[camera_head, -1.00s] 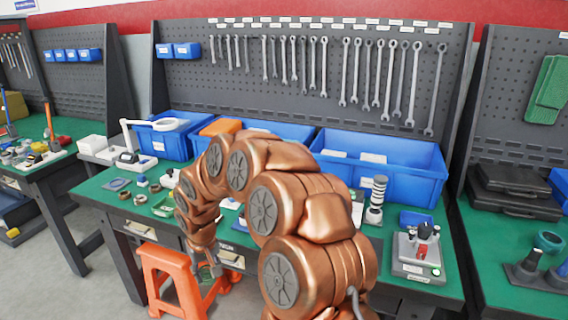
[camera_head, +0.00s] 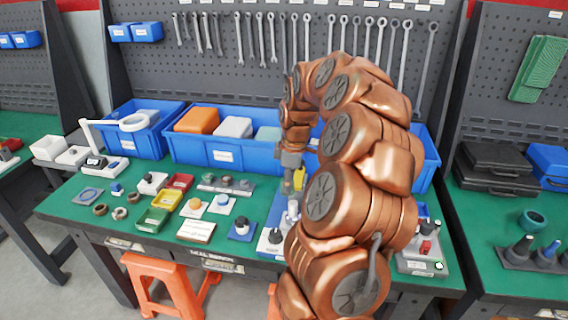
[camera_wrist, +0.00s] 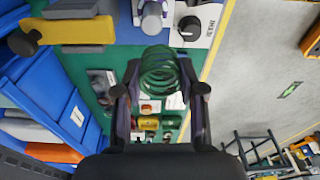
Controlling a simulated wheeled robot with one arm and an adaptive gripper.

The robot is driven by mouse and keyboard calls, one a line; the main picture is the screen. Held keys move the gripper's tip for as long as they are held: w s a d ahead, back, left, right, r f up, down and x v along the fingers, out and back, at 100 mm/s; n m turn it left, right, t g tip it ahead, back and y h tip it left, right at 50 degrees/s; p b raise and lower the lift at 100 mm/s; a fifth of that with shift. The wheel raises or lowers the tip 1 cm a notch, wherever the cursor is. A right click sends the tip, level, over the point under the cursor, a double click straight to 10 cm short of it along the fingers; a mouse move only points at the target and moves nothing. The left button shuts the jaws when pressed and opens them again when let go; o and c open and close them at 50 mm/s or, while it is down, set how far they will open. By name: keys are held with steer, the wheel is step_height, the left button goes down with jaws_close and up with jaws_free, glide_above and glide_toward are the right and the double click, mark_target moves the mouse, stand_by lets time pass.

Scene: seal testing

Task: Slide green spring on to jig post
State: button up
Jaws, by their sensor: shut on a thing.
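The green spring (camera_wrist: 160,72) sits between the two fingers of my gripper (camera_wrist: 161,92) in the wrist view, and its open coils show. My gripper is shut on it. A grey metal post (camera_wrist: 152,17), which looks like the jig post, is just beyond the spring at the top of the wrist view, apart from it. In the head view my gripper (camera_head: 286,190) points down over the bench, close to the jig's post (camera_head: 293,210). The spring cannot be made out in the head view.
A yellow bar (camera_wrist: 62,33) with a black knob stands beside the post; it also shows in the head view (camera_head: 299,178). A white panel with a black knob (camera_wrist: 189,27) is on the other side. Blue bins (camera_head: 235,160) line the back. Small trays and parts crowd the bench's left.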

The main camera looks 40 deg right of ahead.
steer(key=shift+s+d+r+n, duration=0.2)
steer(key=shift+d+r, duration=0.1)
steer(key=shift+d, duration=0.15)
steer(key=shift+s+d+r+n, duration=0.15)
steer(key=shift+d+r, duration=0.1)
steer(key=shift+d, duration=0.2)
steer(key=shift+f, duration=2.15)
steer(key=shift+b, duration=0.45)
steer(key=shift+f+b, duration=0.55)
steer(key=shift+f, duration=0.2)
steer(key=o, duration=1.2)
steer(key=shift+r, duration=0.15)
steer(key=shift+r+p, duration=0.5)
steer(key=shift+r, duration=2.85)
